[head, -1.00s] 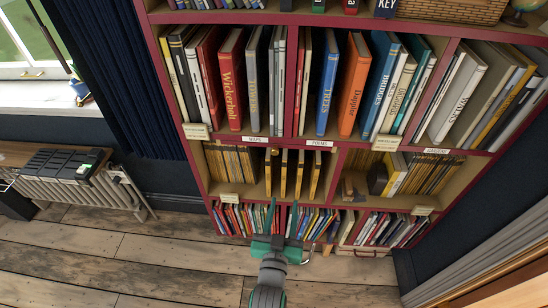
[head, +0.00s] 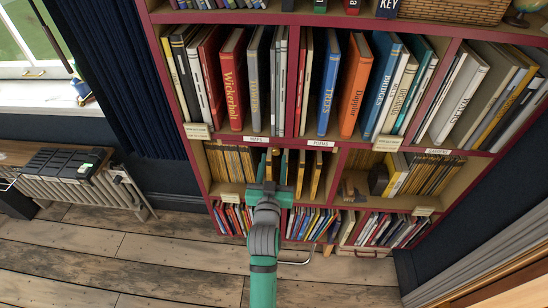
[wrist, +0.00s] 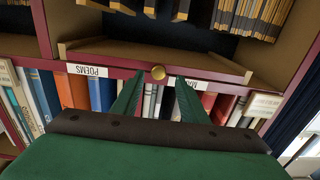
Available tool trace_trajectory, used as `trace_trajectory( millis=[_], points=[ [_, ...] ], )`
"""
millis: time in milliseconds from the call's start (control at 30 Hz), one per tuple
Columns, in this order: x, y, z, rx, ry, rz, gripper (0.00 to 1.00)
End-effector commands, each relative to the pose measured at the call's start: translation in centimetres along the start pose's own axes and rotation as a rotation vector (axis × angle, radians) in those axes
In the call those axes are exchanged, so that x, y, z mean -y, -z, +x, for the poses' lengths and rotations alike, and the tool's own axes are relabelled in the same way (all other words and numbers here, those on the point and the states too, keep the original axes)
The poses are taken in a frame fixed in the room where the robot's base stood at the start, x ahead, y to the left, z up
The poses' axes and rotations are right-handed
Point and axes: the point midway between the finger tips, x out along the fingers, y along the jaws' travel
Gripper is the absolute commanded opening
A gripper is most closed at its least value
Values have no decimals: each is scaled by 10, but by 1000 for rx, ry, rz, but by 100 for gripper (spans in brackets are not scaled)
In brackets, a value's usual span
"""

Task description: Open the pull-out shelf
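The pull-out shelf (wrist: 212,60) shows upside down in the wrist view, a brown board with a low rim and a dark red front edge. A round brass knob (wrist: 158,72) sits on that edge between the POEMS label (wrist: 88,70) and a partly hidden label. My gripper (wrist: 158,79) is open, its green fingers on either side of the knob, with gaps showing between them and it. I cannot tell if the tips reach past it. In the head view my gripper (head: 275,155) is at the middle bay, just below the MAPS label (head: 255,139).
Tall books (head: 329,85) fill the shelf above, and thin yellow books (head: 301,173) stand behind my gripper. A lower row of books (head: 310,223) is near the floor. A radiator (head: 95,185) stands left. The wooden floor (head: 170,250) in front is clear.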

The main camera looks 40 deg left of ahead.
Motion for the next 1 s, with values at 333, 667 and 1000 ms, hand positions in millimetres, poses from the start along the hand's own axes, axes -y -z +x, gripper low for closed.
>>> trace_trajectory(
  millis=[333, 667, 1000],
  points=[
    [-2, 0, 24, 0, -3, 1, 40],
    [0, 0, 24, 0, 0, 1, 21],
    [-1, 0, 21, 0, 0, 1, 0]
  ],
)
